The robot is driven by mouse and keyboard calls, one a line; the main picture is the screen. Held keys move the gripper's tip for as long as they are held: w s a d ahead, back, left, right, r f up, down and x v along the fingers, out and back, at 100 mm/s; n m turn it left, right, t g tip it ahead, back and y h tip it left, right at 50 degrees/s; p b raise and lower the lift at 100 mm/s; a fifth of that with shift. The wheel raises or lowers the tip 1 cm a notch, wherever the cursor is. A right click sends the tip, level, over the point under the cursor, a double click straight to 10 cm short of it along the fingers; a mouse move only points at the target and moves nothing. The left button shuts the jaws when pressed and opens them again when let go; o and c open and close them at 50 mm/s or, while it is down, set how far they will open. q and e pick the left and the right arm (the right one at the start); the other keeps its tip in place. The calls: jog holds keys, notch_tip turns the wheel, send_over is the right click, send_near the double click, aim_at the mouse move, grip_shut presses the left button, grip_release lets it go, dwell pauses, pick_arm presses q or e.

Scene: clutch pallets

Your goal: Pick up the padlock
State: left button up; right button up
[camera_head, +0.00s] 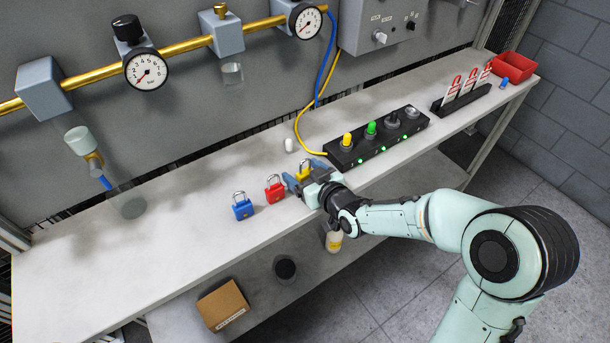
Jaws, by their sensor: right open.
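Three padlocks stand in a slanting row on the grey workbench (170,245). The blue padlock (242,209) is at the left and the red padlock (274,192) is in the middle. The yellow padlock (303,174) is at the right, partly hidden by my right gripper (302,176). The right gripper is open, with its blue-grey fingers spread about the yellow padlock. One finger is close to the red padlock. I cannot tell whether the fingers touch the yellow padlock. My left gripper is not in view.
A black button box (378,138) with green lights stands behind my right arm. A small white object (289,145) stands behind the padlocks. A tag rack (461,97) and red bin (513,67) are at the far right. The bench's left part is mostly clear.

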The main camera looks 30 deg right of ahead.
jog(key=shift+w+f, duration=0.2)
jog(key=shift+w, duration=0.45)
jog(key=c, duration=1.1)
jog(key=shift+r, duration=0.1)
notch_tip(320, 180, up, 20)
jog(key=p, duration=0.4)
jog(key=shift+p, duration=0.4)
